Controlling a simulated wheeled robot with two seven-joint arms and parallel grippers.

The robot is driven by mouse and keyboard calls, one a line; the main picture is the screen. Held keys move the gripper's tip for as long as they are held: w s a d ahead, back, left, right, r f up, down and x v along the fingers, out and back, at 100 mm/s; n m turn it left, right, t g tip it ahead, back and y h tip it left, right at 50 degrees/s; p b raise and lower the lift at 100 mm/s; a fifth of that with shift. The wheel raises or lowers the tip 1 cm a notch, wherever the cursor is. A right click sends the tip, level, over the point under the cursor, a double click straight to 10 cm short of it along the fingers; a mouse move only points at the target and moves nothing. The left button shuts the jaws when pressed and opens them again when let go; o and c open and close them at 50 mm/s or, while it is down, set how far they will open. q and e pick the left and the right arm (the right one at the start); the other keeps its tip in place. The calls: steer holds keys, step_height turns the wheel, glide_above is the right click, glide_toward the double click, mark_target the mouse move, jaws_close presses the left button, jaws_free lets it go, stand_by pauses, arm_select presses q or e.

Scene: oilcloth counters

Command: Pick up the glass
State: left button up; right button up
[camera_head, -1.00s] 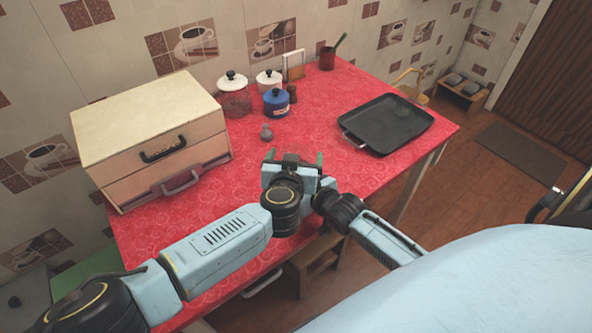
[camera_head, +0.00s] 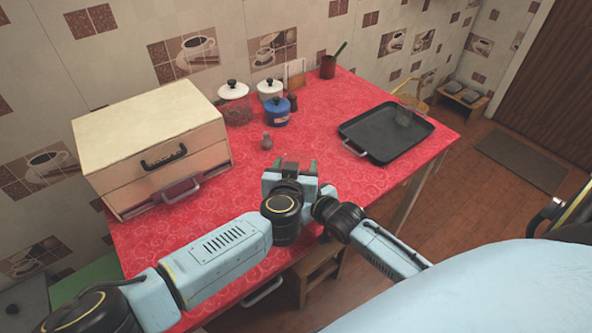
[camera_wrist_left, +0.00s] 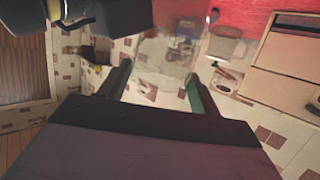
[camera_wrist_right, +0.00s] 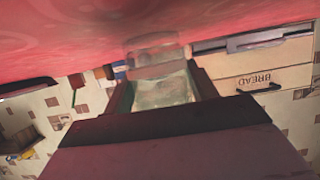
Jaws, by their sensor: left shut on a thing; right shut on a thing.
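A clear glass shows between my left gripper's fingers in the left wrist view (camera_wrist_left: 163,58) and between my right gripper's fingers in the right wrist view (camera_wrist_right: 160,90). My left gripper (camera_head: 291,165) is shut on it, above the front of the red counter; it also shows in the left wrist view (camera_wrist_left: 157,82). My right gripper (camera_wrist_right: 160,84) is shut on the glass too. In the head view the two wrists are close together, and the right jaws and the glass are mostly hidden behind the left gripper.
The red counter (camera_head: 240,185) holds a bread box (camera_head: 150,130) at left, jars (camera_head: 235,103) and a blue pot (camera_head: 276,110) at the back, a small shaker (camera_head: 266,142), and a black pan (camera_head: 380,140) at right. Between shaker and pan the counter is bare.

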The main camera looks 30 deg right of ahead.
arm_select(q)
step_height(320, 180, up, 7)
steer(key=s+a, duration=1.1)
steer(key=s, duration=0.2)
steer(key=shift+s+a, duration=0.3)
steer(key=shift+s, duration=0.1)
arm_select(e)
steer(key=o, duration=1.2)
steer(key=shift+s, duration=0.15)
steer(key=v, duration=1.1)
steer(key=shift+s+r, duration=0.2)
steer(key=shift+s, duration=0.15)
